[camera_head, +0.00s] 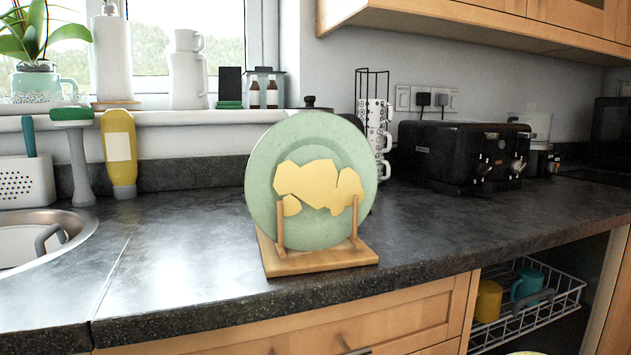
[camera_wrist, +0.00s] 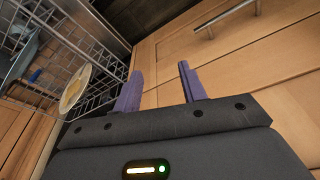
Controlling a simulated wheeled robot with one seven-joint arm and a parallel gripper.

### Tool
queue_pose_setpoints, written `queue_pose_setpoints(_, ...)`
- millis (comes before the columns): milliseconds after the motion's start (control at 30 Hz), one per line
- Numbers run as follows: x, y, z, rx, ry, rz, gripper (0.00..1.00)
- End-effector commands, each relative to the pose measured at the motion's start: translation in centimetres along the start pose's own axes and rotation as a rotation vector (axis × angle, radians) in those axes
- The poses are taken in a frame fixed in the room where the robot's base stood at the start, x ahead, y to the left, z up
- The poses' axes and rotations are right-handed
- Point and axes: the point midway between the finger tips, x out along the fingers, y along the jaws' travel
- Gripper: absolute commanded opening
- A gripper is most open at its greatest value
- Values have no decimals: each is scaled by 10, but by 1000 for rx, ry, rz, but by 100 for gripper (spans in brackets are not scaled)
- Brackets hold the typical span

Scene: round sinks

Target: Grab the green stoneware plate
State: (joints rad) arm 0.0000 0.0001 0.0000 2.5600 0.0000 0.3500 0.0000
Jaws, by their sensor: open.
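The green stoneware plate (camera_head: 312,233) stands nearly upright in a wooden plate stand (camera_head: 320,261) near the counter's front edge in the head view. Yellow patches cover part of its face. My gripper (camera_wrist: 160,84) shows in the wrist view with its two purple fingers apart and nothing between them. It is in front of the wooden cabinet fronts, away from the plate. The gripper does not show in the head view, and the plate does not show in the wrist view.
A black toaster (camera_head: 460,152) and a mug rack (camera_head: 374,120) stand behind the plate to the right. The sink (camera_head: 75,228) is at the left. A wire basket (camera_head: 530,305) sits below the counter and shows in the wrist view (camera_wrist: 85,40). Counter beside the plate is clear.

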Motion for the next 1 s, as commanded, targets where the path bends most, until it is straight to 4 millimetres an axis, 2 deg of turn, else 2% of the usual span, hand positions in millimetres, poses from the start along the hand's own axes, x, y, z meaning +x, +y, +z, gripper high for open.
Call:
queue_pose_setpoints(267,-1,0,0,0,0,0,41)
queue_pose_setpoints(367,-8,0,-2,0,0,0,41)
queue_pose_setpoints(467,-23,0,-5,0,0,0,41)
queue_pose_setpoints(800,-106,0,-25,0,1,0,41)
queue_pose_setpoints(900,-124,0,-29,0,1,0,41)
queue_pose_setpoints(1000,-133,0,-31,0,0,0,41)
